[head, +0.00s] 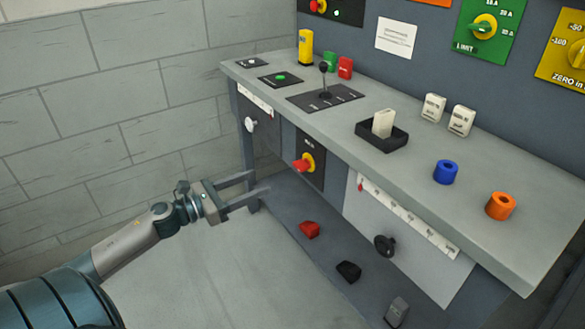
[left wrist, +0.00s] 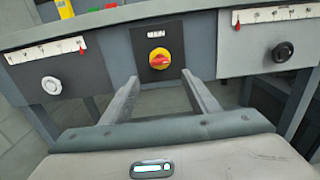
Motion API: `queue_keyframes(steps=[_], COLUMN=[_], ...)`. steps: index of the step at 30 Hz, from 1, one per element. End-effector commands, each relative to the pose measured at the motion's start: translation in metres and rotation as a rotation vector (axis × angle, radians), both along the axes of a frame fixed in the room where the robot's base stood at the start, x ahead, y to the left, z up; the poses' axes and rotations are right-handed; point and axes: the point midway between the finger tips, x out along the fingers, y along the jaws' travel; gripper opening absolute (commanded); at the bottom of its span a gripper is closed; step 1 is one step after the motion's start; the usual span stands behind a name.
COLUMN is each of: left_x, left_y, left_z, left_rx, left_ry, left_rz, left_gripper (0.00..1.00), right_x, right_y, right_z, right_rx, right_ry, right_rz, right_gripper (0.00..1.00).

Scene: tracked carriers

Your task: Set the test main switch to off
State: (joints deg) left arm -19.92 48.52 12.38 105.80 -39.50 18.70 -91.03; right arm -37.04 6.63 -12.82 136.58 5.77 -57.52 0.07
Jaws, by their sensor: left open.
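A rotary switch with a red handle on a yellow disc (head: 304,163) sits on a dark plate on the front of the desk, below the top. In the left wrist view the same switch (left wrist: 159,59) is nearly centred; its red handle looks roughly level, and the small label above it is too small to read. My left gripper (head: 259,182) is open and empty, in front of and to the left of the switch, apart from it. In the left wrist view its two fingers (left wrist: 160,78) point toward the switch, one on each side of it. My right gripper is not in view.
A similar red and yellow switch (head: 318,7) is on the back panel. The desk top (head: 270,88) carries a lever (head: 324,80), a black tray (head: 382,140) and coloured blocks. A white knob (head: 251,125) and a black knob (head: 385,246) flank the switch. Pedals lie below.

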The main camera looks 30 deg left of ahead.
Motion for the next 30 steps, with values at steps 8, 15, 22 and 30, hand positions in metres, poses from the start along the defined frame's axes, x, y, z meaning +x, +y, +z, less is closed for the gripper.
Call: queue_keyframes(steps=[8, 15, 22, 30], left_x=[0.035, 0.061, 0.086, 0.111], left_y=[-0.014, -0.024, -0.035, -0.045], left_z=[0.002, 0.002, 0.001, 0.001], left_rx=[0.0, 0.001, 0.0, -0.001], left_ry=[-0.002, -0.001, -0.001, -0.001], left_rz=[0.0, 0.001, 0.002, 0.002], left_gripper=[0.55, 0.55, 0.55, 0.55], right_x=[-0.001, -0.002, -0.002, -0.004], right_y=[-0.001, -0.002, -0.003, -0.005], right_z=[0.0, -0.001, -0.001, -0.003], right_rx=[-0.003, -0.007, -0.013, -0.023], right_ry=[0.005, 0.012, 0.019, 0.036], right_rz=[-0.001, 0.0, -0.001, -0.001], right_gripper=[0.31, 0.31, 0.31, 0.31])
